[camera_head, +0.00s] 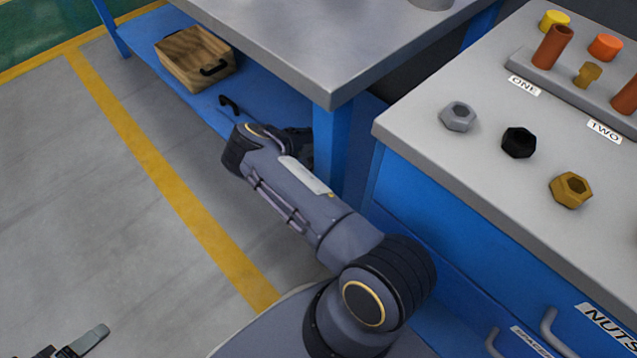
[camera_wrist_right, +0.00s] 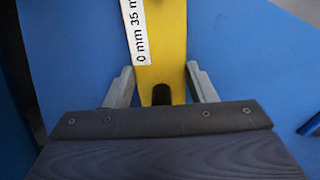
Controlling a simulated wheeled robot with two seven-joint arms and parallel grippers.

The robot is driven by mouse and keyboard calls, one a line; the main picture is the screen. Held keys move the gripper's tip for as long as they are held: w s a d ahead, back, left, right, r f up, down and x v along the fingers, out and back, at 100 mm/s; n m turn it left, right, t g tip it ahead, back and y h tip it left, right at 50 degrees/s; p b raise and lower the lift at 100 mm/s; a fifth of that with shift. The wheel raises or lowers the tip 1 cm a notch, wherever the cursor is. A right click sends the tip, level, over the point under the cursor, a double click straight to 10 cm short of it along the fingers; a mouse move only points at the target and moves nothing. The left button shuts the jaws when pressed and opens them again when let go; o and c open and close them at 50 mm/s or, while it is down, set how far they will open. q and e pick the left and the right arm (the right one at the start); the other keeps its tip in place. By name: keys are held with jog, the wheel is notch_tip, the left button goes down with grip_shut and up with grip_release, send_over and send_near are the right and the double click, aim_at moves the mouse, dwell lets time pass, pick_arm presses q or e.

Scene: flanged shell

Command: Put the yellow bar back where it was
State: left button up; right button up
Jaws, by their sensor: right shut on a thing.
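The yellow bar (camera_wrist_right: 172,40) shows in the right wrist view, with a white label reading "0 mm 35 m" along it. My right gripper (camera_wrist_right: 160,75) is shut on the bar, one grey finger on each side. The bar runs out of the top of that view, over a blue surface; I cannot tell whether it touches it. In the head view my right arm reaches under the grey tabletop, and its gripper and the bar are hidden. A fingertip of my left gripper (camera_head: 85,342) shows at the bottom left, mostly out of frame.
A blue lower shelf (camera_head: 150,45) holds a wooden box (camera_head: 193,57) and a small black handle-like piece (camera_head: 229,106). The grey tabletop (camera_head: 300,40) overhangs the shelf; a blue leg (camera_head: 333,150) stands beside my arm. The right-hand cabinet top (camera_head: 480,85) carries nuts and pegs.

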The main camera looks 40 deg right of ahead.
jog(key=shift+f, duration=0.15)
jog(key=o, duration=1.5)
jog(key=shift+r, duration=0.25)
notch_tip(320, 180, up, 7)
jog(key=p, duration=0.3)
jog(key=shift+r, duration=0.2)
